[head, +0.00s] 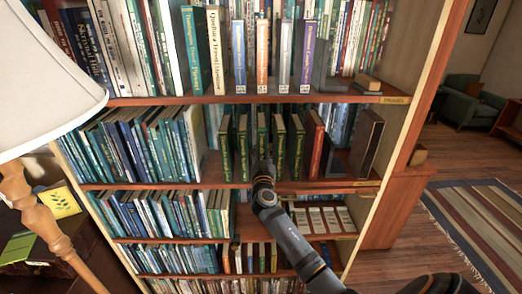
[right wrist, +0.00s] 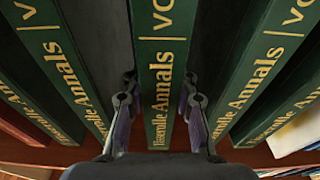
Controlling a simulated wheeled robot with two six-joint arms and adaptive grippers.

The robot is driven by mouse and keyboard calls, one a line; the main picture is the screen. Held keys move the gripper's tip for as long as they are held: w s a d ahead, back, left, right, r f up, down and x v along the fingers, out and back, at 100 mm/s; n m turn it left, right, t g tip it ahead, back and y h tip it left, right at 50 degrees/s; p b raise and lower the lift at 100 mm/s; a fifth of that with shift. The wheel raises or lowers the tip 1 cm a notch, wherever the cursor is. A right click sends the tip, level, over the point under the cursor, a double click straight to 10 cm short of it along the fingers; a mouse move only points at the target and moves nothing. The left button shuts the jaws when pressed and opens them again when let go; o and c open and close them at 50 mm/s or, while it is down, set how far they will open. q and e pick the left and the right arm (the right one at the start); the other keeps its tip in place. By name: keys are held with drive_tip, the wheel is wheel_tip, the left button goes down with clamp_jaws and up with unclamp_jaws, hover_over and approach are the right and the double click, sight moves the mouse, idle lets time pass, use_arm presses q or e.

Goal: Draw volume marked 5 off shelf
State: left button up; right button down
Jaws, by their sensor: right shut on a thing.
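Several matching dark green volumes stand upright in a spaced row on the second shelf down in the head view. The middle green volume (head: 262,130) has my right gripper (head: 263,168) at its lower spine. In the right wrist view my right gripper (right wrist: 160,98) has one finger on each side of this volume (right wrist: 160,60) and is shut on it. Its gold lettering reads "Annals" and "VO"; the number is cut off, so I cannot tell which volume it is. Neighbouring green volumes (right wrist: 70,75) (right wrist: 255,75) flank it, apart from the fingers. My left gripper is not in view.
The shelf above (head: 210,99) holds books with pale, orange and purple spines. A lamp (head: 45,75) stands at the left. Open floor lies at the right.

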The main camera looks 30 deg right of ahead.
drive_tip(key=r+b+v, duration=0.2)
drive_tip(key=b+v, duration=0.1)
drive_tip(key=v, duration=1.5)
drive_tip(key=shift+s+r+b, duration=0.2)
drive_tip(key=shift+r+b, duration=0.1)
drive_tip(key=shift+r, duration=0.2)
drive_tip(key=shift+d, duration=0.1)
